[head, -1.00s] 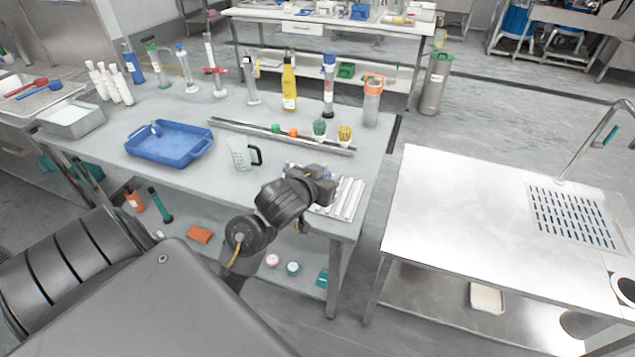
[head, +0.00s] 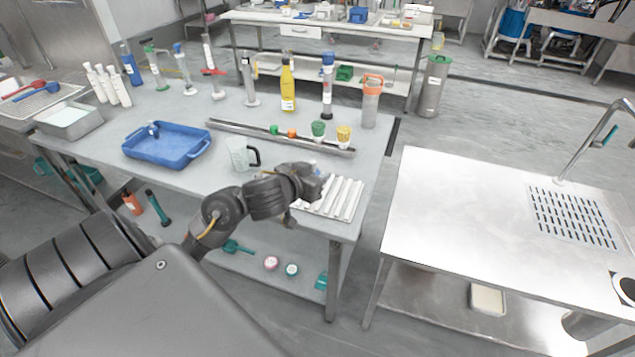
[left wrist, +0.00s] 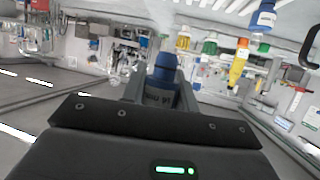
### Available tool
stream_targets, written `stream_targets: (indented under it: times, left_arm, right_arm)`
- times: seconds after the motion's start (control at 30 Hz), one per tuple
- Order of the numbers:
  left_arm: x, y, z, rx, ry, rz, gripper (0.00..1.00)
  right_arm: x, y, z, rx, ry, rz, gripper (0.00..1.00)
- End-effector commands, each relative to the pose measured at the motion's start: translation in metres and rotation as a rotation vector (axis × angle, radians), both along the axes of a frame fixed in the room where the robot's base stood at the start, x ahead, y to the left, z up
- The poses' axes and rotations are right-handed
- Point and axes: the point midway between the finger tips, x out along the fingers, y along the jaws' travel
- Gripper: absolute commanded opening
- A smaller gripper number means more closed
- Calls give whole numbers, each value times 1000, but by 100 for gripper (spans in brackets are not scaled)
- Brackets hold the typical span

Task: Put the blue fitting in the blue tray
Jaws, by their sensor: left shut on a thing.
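The blue fitting (left wrist: 164,72) is between the fingers of my left gripper (left wrist: 160,88) in the left wrist view, its blue top sticking out past them. In the head view my left gripper (head: 314,183) is shut over the left side of a white ribbed rack on the near right of the table; the fitting is mostly hidden there. The blue tray (head: 140,156) lies on the table to the left, well apart from the gripper. A small blue piece (head: 153,130) rests at its back left. My right gripper is not in view.
A clear jug (head: 240,154) stands between tray and gripper. The white ribbed rack (head: 342,199) is beside the gripper. A rail (head: 250,133) with green, orange and yellow pieces lies behind. Bottles and cylinders line the back. Another blue-topped piece (left wrist: 263,18) shows in the left wrist view.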

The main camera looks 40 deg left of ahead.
Motion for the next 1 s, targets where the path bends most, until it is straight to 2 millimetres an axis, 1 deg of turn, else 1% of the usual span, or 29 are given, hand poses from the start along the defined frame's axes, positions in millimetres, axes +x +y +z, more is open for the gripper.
stream_targets:
  times: [0.03,0.2,0.27,0.3,0.4,0.5,0.6,0.83,0.9,1.0]
  left_arm:
    - [10,8,-9,-2,-1,4,4]
    - [47,35,-29,-3,0,3,4]
    - [59,44,-36,-2,0,3,4]
    - [64,47,-48,-5,3,3,4]
    - [76,56,-65,-3,2,2,4]
    - [85,63,-77,-1,1,1,4]
    - [90,67,-82,-1,0,0,4]
    - [94,69,-88,0,0,0,4]
    - [97,72,-96,-1,1,1,4]
    - [96,71,-111,-1,2,0,4]
  right_arm:
    - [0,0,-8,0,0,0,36]
    - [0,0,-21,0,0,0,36]
    - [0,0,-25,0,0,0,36]
    - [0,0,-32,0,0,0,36]
    - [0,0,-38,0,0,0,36]
    - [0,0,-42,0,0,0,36]
    - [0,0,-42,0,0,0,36]
    - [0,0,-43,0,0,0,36]
    - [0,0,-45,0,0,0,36]
    - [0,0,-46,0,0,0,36]
